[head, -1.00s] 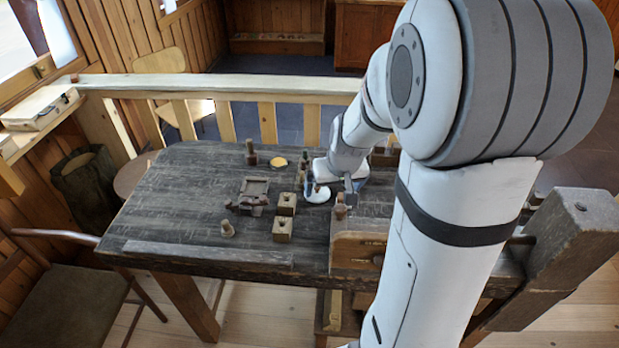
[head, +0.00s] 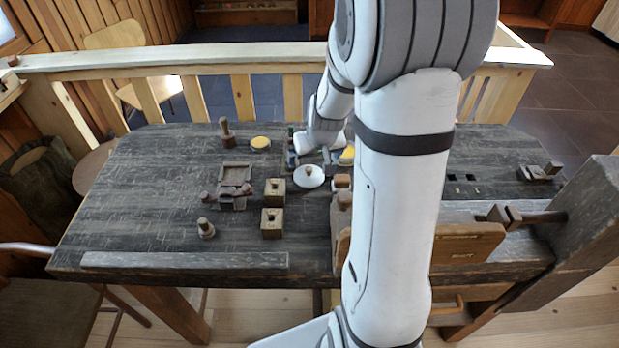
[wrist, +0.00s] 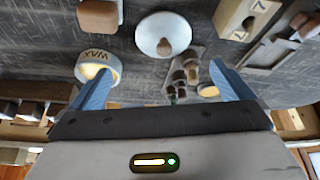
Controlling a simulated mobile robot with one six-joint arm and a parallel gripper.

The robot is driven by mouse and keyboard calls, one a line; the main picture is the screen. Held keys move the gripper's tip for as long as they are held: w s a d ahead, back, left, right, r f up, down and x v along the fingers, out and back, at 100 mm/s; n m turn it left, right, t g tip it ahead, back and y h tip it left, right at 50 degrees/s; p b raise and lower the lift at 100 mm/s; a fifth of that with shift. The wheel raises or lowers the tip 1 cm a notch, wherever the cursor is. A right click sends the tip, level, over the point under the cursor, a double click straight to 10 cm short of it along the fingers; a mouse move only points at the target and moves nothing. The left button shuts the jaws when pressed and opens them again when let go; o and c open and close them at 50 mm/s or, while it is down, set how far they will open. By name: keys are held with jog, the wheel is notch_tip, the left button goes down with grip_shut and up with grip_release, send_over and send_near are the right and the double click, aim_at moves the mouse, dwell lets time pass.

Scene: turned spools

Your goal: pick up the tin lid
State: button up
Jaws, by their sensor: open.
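The tin lid (head: 309,178) is a round white disc with a small brown knob. It lies on the dark workbench, and it also shows at the top middle of the wrist view (wrist: 150,44). My gripper (head: 326,155) is open and empty, above the bench near the lid; its forearm partly hides it. In the wrist view, my two blue-grey fingers (wrist: 160,78) are spread wide, with the lid beyond their tips and not between them. A round tin marked WAX (wrist: 98,68) stands close to the left finger; its yellow top shows in the head view (head: 347,155).
Wooden blocks with holes (head: 272,222) stand left of and nearer than the lid. A small wooden frame (head: 234,178), a turned peg (head: 205,228) and a yellow disc (head: 260,143) are farther left. A wooden vise (head: 470,243) is at right. The bench's left side is mostly clear.

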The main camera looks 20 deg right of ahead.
aim_at(309, 168)
jog(key=shift+b+x, duration=0.35)
jog(key=shift+x, duration=0.5)
jog(key=shift+a+x, duration=0.15)
jog(key=shift+x, duration=1.7)
jog(key=shift+a+x, duration=0.2)
jog(key=shift+x, duration=1.65)
jog(key=shift+w, duration=0.15)
jog(key=shift+c, duration=0.2)
jog(key=shift+r, duration=0.1)
jog(key=c, duration=0.9)
